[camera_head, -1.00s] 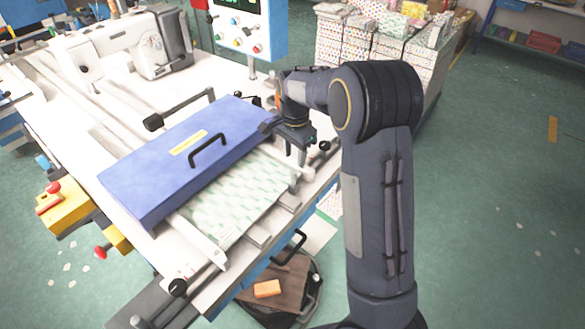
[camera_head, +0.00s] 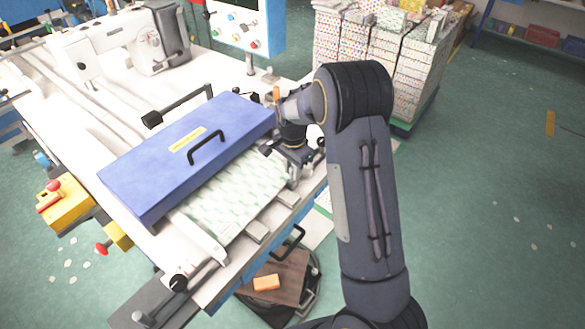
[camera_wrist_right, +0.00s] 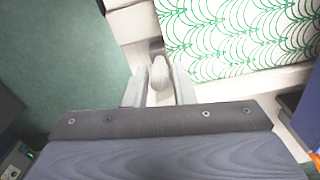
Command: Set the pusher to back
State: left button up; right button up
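A light grey rounded knob (camera_wrist_right: 160,75) shows in the right wrist view, at the front edge of the machine table beside the green-patterned sheet (camera_wrist_right: 235,30). It may be part of the pusher; I cannot tell for sure. My right gripper (camera_wrist_right: 160,92) is open, with one finger on each side of the knob and small gaps visible. In the head view my right gripper (camera_head: 294,172) is low at the table's right front corner, mostly covering the knob. The patterned sheet (camera_head: 232,195) lies partly under the blue cover (camera_head: 170,165). My left gripper is out of view.
The blue cover has a black handle (camera_head: 207,147). A white bar (camera_head: 203,238) with a black knob (camera_head: 179,282) is at the front left. A control panel (camera_head: 235,25) stands behind. Stacked paper (camera_head: 385,55) is at the back right.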

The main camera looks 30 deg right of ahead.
grip_shut()
jog(key=s, duration=0.1)
jog(key=s+d, duration=0.1)
jog(key=s, duration=0.1)
jog(key=shift+s+d+b, duration=0.2)
jog(key=shift+d+b, duration=0.05)
jog(key=shift+b, duration=0.1)
jog(key=shift+s, duration=0.2)
jog(key=shift+d, duration=0.1)
jog(key=shift+o, duration=2.2)
grip_release()
jog(key=shift+s, duration=0.15)
